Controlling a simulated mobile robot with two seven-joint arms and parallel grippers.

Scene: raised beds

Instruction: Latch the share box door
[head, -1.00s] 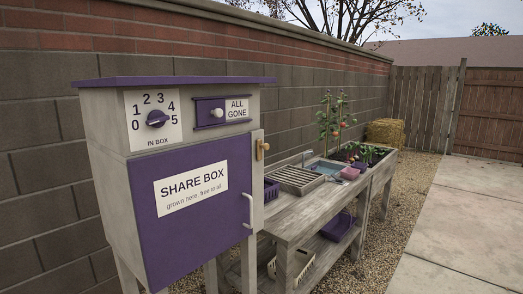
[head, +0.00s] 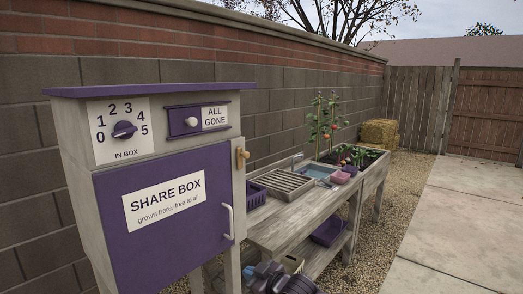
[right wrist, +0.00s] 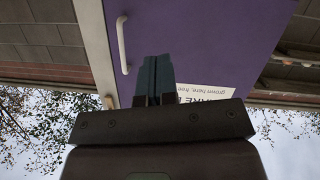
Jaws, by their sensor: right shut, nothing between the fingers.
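The share box (head: 75,150) is a grey wooden cabinet with a purple roof and a purple door (head: 165,245). The door looks closed in its frame and has a white handle (head: 227,222) near its right edge. A small wooden latch piece (head: 240,158) sits on the right frame post, beside the door's upper right corner, and appears upright. My right gripper (head: 270,272) is at the bottom of the head view, low and right of the door. In the right wrist view its dark fingers (right wrist: 154,78) are shut and empty, in front of the door. My left gripper is not in view.
A dial (head: 124,130) and an "ALL GONE" slider (head: 192,122) are above the door. A wooden potting bench (head: 290,228) with a slatted rack, basin and tomato plants stands to the right. Paving (head: 455,225) on the right is clear.

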